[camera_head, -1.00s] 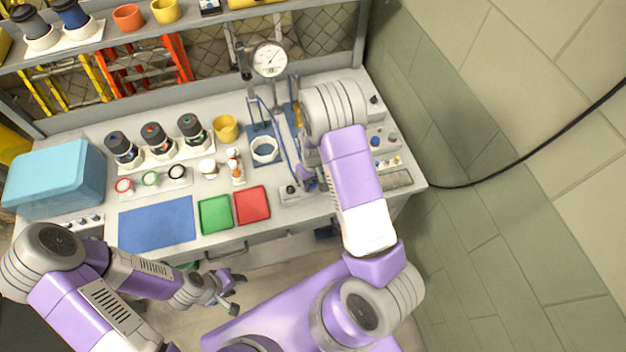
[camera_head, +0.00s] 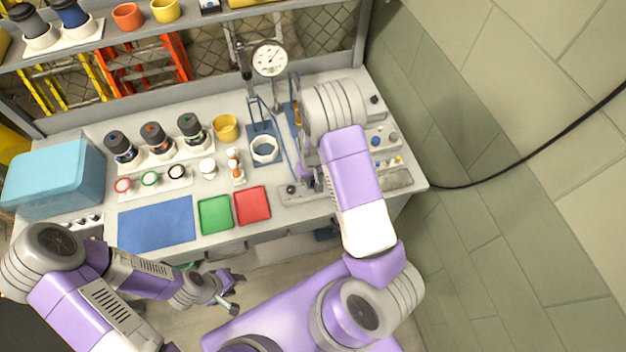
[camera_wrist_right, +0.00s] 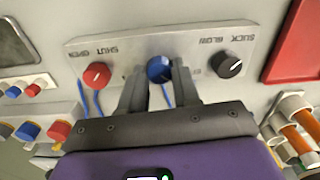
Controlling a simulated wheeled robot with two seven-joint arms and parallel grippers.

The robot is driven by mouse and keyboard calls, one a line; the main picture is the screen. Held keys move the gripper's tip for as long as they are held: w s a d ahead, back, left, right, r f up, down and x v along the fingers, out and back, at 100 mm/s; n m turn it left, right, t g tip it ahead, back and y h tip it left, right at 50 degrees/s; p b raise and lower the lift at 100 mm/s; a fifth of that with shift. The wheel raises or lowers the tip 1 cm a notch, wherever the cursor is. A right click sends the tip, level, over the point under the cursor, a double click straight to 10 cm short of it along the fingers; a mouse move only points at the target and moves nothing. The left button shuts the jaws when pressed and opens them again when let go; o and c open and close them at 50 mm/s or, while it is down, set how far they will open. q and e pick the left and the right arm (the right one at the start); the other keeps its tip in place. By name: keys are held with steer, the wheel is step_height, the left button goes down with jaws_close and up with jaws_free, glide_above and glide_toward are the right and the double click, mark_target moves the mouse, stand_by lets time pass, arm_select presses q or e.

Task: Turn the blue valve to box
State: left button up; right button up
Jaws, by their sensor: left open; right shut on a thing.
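The blue valve (camera_wrist_right: 160,70) is a round knob on a light grey panel (camera_wrist_right: 125,50) in the right wrist view. My right gripper (camera_wrist_right: 159,80) is shut on it, one dark finger on each side. A red knob marked OPEN and SHUT (camera_wrist_right: 97,75) is on one side and a black knob marked SUCK and BLOW (camera_wrist_right: 230,64) on the other. The label by the blue valve is mostly hidden. In the head view my right arm hides the valve. My left gripper (camera_head: 232,292) is open and empty, in front of the bench.
The bench holds a blue mat (camera_head: 157,224), a green tray (camera_head: 215,215), a red tray (camera_head: 252,205), several capped jars (camera_head: 158,140) and a light blue box (camera_head: 52,178). A pressure gauge (camera_head: 270,59) stands at the back. A wall is close on the right.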

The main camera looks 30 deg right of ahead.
steer(key=m, duration=0.9)
steer(key=shift+m, duration=0.3)
stand_by(0.3)
steer(key=o, duration=1.1)
steer(key=shift+c, duration=0.2)
steer(key=shift+r, duration=0.1)
step_height(320, 180, up, 8)
steer(key=shift+f+p, duration=0.25)
steer(key=shift+p, duration=0.15)
